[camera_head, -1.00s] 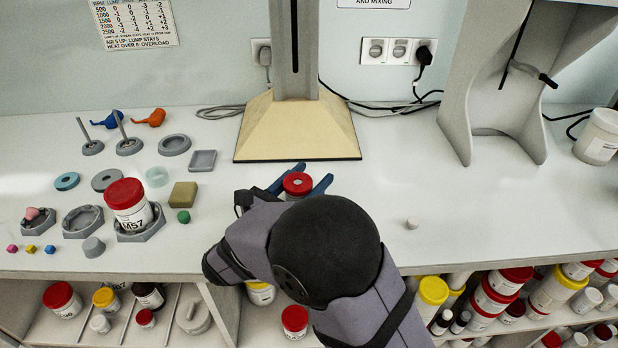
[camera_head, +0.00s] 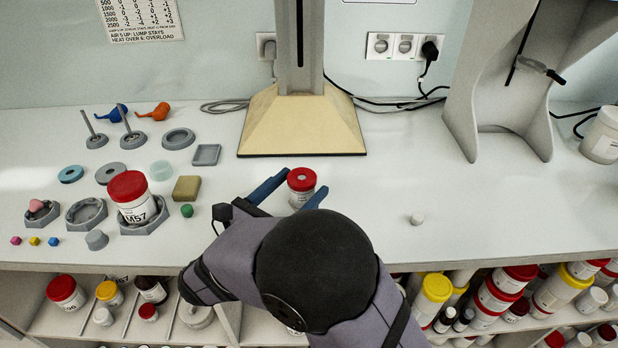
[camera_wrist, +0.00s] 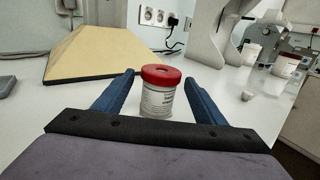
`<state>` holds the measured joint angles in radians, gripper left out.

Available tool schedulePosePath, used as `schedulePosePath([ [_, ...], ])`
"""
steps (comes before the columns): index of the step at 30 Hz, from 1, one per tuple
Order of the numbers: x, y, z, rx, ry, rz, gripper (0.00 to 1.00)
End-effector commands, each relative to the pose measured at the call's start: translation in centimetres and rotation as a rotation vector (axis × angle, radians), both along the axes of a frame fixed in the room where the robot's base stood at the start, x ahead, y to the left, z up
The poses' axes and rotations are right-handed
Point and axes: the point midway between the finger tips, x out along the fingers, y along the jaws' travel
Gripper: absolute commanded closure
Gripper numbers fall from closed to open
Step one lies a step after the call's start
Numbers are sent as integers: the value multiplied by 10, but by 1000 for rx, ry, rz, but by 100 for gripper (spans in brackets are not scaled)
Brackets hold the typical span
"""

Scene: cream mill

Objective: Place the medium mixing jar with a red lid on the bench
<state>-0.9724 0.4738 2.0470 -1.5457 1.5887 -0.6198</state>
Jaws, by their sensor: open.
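A white jar with a red lid and a printed label (camera_head: 301,188) stands upright on the bench (camera_head: 400,215), in front of the cream wedge-shaped base. It also shows in the wrist view (camera_wrist: 159,95). My gripper (camera_head: 293,186) is open, with its two blue fingers on either side of this jar. In the wrist view, gaps show between the fingers and the jar, and the jar rests on the bench surface. A larger red-lidded jar marked M57 (camera_head: 138,208) stands in a grey holder on the left of the bench.
Small grey holders, coloured cubes and an olive block (camera_head: 187,189) crowd the bench's left side. The cream base (camera_head: 300,125) stands behind my gripper. Shelves below hold several jars. The bench between cap and gripper is clear.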

Motion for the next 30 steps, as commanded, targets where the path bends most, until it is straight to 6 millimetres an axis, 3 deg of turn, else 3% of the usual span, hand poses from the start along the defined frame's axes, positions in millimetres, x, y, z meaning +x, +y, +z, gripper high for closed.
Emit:
schedulePosePath([
  [6, -31, 23, 0, 0, 0, 4, 35],
  [12, -47, 35, 0, 0, 0, 1, 35],
  [30, -52, 38, 0, 0, 0, 0, 31],
])
